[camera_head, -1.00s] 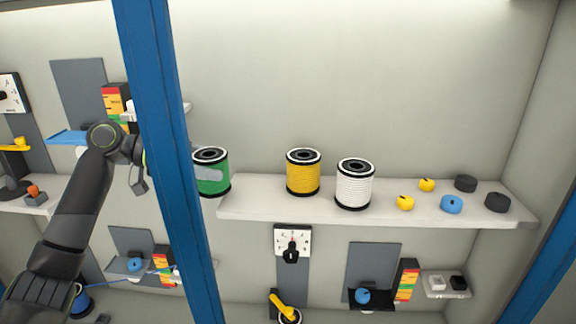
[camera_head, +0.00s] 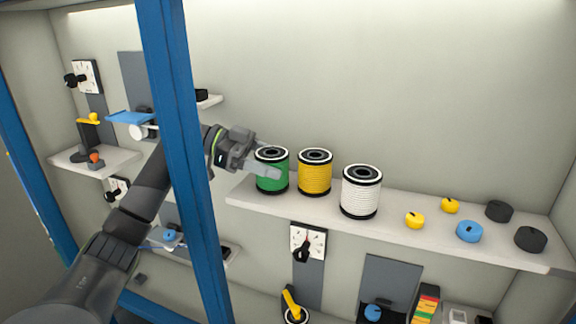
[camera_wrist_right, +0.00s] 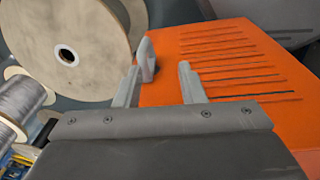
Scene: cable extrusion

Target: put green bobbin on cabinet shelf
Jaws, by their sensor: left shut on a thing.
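The green bobbin (camera_head: 271,170) is upright at the left end of the white cabinet shelf (camera_head: 400,219), left of a yellow bobbin (camera_head: 315,173) and a white bobbin (camera_head: 361,192). My left gripper (camera_head: 265,168) is shut on the green bobbin, with a finger across its front. Whether the bobbin's base touches the shelf is hard to tell. My right gripper (camera_wrist_right: 162,85) shows in the right wrist view with its two fingers apart and nothing between them.
A blue cabinet post (camera_head: 188,150) stands in front of my left arm. Yellow, blue and black knobs (camera_head: 469,231) lie on the shelf's right part. In the right wrist view, an orange slotted panel (camera_wrist_right: 225,60) and a large wooden reel (camera_wrist_right: 70,45) are near my right gripper.

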